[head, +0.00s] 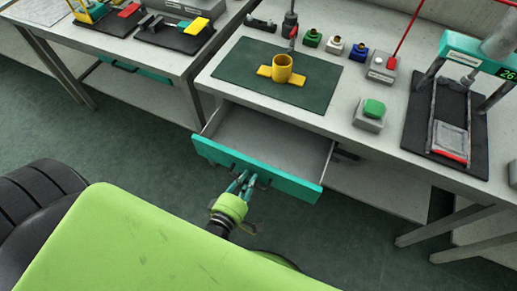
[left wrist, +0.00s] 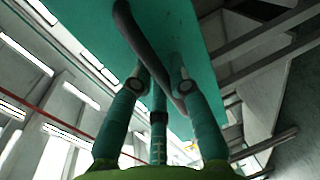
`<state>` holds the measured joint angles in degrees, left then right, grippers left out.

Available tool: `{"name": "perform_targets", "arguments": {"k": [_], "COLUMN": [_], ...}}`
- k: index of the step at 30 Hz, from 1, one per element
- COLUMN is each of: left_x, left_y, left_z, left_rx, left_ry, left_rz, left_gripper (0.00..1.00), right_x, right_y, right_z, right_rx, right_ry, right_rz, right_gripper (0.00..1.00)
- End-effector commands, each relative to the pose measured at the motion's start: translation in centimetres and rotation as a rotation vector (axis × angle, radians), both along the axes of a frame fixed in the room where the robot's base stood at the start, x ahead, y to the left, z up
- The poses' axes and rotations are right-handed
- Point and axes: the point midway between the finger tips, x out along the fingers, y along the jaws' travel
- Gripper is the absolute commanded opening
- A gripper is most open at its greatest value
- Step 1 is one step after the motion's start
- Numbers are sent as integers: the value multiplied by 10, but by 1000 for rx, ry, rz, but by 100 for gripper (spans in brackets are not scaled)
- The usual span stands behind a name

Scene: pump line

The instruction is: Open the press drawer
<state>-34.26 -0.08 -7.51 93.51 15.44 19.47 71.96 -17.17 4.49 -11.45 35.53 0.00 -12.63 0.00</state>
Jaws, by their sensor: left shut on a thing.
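The press drawer (head: 293,186) has a teal front and pale grey inside walls. It stands pulled well out from under the workbench, and its inside looks empty. My left gripper (head: 245,180) is at the middle of the drawer front, shut on the dark drawer handle (left wrist: 134,40). In the left wrist view, the fingers of the left gripper (left wrist: 158,88) close around this curved bar, with the teal front (left wrist: 190,30) just behind it. The fingers partly hide the handle in the head view. My right gripper is not in view.
The workbench (head: 218,58) carries a dark green mat (head: 235,72) with a yellow pump part (head: 282,70). Several small coloured blocks, a green button box (head: 371,112) and a teal-topped press (head: 470,60) stand on it. Another bench (head: 105,45) is at left. Floor shows in front.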

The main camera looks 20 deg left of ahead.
Motion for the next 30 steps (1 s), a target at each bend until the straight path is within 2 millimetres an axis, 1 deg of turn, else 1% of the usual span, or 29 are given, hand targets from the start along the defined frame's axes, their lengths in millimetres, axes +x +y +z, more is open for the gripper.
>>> {"name": "perform_targets", "arguments": {"k": [1, 3, 6, 9, 13, 22, 23, 24, 30], "left_x": [-11, -22, -34, -40, -44, -44, -44, -44, -43], "left_y": [0, 0, 1, 1, 1, 1, 1, 1, 1], "left_z": [1, 1, 0, 0, 0, 0, 0, 0, 0], "left_rx": [2, 2, 1, 1, 1, 1, 1, 1, 0], "left_ry": [4, 2, 0, 0, -2, -2, -2, -2, -2], "left_rz": [-2, -2, -1, -1, -1, -1, -1, -1, -1], "left_gripper": [0, 0, 0, 0, 0, 0, 30, 43, 43], "right_x": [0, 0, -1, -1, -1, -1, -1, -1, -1], "right_y": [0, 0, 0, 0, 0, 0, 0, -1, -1], "right_z": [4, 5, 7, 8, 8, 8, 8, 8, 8], "right_rx": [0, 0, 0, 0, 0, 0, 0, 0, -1], "right_ry": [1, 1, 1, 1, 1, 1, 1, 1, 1], "right_rz": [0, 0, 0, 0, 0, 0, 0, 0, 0], "right_gripper": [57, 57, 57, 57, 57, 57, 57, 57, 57]}}
